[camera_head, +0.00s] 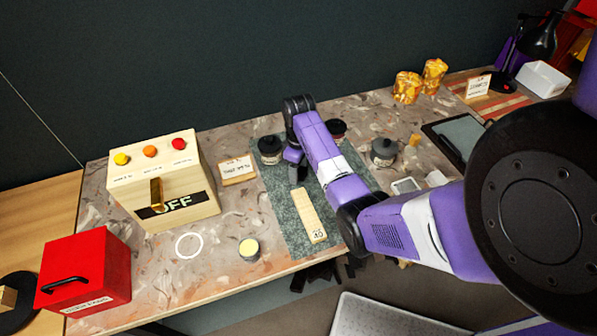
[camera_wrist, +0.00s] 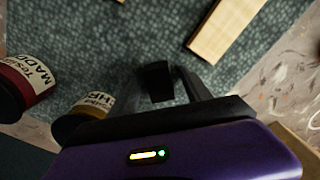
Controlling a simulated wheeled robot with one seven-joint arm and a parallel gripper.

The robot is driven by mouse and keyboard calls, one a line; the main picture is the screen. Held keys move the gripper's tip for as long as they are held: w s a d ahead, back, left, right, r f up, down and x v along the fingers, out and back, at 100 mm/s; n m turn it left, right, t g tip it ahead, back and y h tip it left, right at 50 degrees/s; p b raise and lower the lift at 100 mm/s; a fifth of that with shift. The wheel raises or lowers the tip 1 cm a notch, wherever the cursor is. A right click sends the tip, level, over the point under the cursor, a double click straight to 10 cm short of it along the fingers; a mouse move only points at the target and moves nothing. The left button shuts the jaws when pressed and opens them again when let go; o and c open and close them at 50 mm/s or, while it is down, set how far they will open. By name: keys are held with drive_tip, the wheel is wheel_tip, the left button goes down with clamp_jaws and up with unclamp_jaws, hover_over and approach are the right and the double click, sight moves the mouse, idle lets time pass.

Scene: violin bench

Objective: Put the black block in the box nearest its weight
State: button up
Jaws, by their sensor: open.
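A small black block (camera_wrist: 157,82) shows in the wrist view, on or just above the grey-green mat (camera_wrist: 105,40). My gripper (camera_wrist: 161,75) is open, with one finger on each side of the block; I cannot tell if either touches it. In the head view my gripper (camera_head: 297,165) is low over the mat (camera_head: 280,195), and the block there is hard to tell from the fingers. A wooden box (camera_head: 185,207) with yellow, orange and red knobs and an OFF label stands left. A red box (camera_head: 100,262) with a black handle stands at the front left.
A pale wooden strip (camera_head: 308,217) lies on the mat near my gripper. Dark-lidded jars (camera_head: 270,151) stand close behind it. A card (camera_head: 238,169), a white ring (camera_head: 189,245) and a yellow-topped jar (camera_head: 249,250) are to the left. A grey knobbed pot (camera_head: 384,152) stands right.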

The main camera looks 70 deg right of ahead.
clamp_jaws()
drive_tip(key=shift+r, duration=0.1)
idle(0.3)
